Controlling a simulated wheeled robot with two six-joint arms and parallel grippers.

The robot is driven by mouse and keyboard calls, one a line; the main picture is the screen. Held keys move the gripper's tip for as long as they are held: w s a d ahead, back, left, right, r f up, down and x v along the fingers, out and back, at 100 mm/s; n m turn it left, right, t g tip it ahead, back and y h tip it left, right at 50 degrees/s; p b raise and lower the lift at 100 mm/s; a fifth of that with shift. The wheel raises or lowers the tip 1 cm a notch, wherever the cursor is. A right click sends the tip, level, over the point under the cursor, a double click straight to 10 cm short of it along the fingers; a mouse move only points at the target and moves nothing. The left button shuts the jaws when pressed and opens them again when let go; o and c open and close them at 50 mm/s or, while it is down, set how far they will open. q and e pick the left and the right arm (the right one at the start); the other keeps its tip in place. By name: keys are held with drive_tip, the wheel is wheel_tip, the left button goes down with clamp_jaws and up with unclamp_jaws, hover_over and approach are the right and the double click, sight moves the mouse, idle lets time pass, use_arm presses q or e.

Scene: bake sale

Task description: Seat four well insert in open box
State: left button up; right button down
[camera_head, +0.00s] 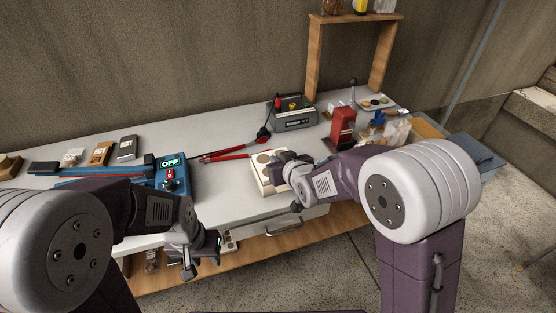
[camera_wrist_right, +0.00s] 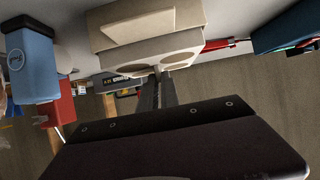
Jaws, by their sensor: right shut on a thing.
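The cream four well insert (camera_head: 262,161) is at the middle of the table near its front edge, with round wells showing on its face. It also shows in the right wrist view (camera_wrist_right: 152,60), with two wells in sight. My right gripper (camera_wrist_right: 157,76) is shut on the near edge of the insert. In the head view the right gripper (camera_head: 283,163) covers part of it. A pale beige box (camera_wrist_right: 150,22) shows right against the insert in the wrist view; I cannot tell whether the insert is inside it. My left gripper (camera_head: 202,262) hangs in front of the table's front edge, away from the insert; its fingers are unclear.
A blue sealer (camera_head: 175,178) reading OFF stands left of the insert. Red-handled pliers (camera_head: 225,155) lie behind it. A grey device (camera_head: 292,115) stands at the back, and a red dispenser (camera_head: 343,125) stands to the right. Bare table lies between the sealer and the insert.

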drive_tip(key=shift+f+b, duration=1.95)
drive_tip(key=shift+f, duration=0.25)
drive_tip(key=c, duration=1.5)
unclamp_jaws()
drive_tip(key=shift+r, duration=0.15)
wheel_tip(320, 180, up, 8)
drive_tip(key=p, duration=0.6)
drive_tip(key=shift+p, duration=0.35)
